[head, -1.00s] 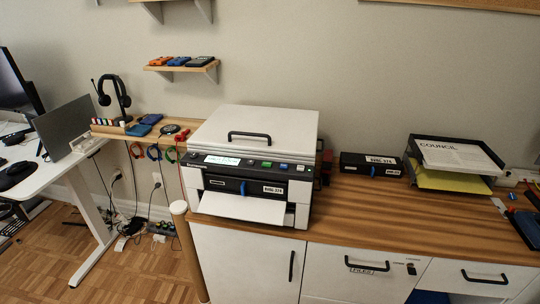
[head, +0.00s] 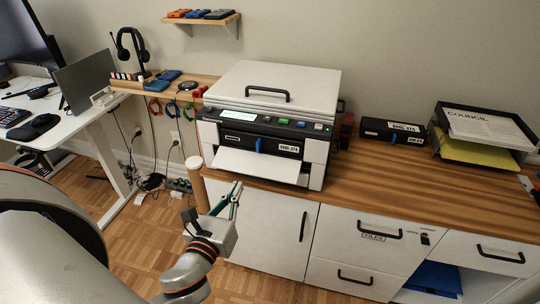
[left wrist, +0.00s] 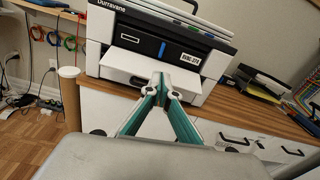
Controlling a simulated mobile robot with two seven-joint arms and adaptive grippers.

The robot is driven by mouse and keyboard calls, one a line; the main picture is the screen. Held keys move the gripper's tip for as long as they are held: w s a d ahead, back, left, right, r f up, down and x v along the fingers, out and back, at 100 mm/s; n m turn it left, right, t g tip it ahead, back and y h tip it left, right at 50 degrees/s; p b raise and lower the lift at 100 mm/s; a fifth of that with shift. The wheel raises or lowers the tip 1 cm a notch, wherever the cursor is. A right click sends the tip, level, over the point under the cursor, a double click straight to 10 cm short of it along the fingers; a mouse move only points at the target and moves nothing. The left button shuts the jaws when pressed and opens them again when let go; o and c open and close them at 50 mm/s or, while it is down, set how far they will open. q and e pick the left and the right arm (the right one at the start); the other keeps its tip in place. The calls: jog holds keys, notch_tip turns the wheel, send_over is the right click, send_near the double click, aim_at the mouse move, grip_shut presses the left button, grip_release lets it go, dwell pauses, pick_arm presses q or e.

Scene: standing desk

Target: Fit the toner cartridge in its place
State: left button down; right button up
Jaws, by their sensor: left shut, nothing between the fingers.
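The white printer (head: 285,85) stands on the wooden counter. A black toner cartridge (head: 272,143) with a blue tab and a white label sits in the slot across its front, above the white paper tray (head: 255,165). It also shows in the left wrist view (left wrist: 140,41). A second black unit (head: 378,128) with a blue tab and similar white labels lies on the counter right of the printer. My left gripper (head: 238,186) is in front of the counter, below the paper tray, with its green-sided fingers shut and empty. My right gripper is not in view.
A paper tray stack (head: 470,148) stands at the counter's right. A round wooden post (head: 198,188) rises beside the counter's left end, close to my left gripper. The counter (head: 380,175) is clear in front of the second black unit. A white desk (head: 75,115) is at left.

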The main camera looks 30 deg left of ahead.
pick_arm(q)
jog(key=r+m, duration=0.1)
jog(key=p, duration=0.2)
send_near(257, 147)
jog(key=x, duration=0.6)
jog(key=shift+w+a+f, duration=0.15)
jog(key=shift+w, duration=0.25)
jog(key=shift+x, duration=1.8)
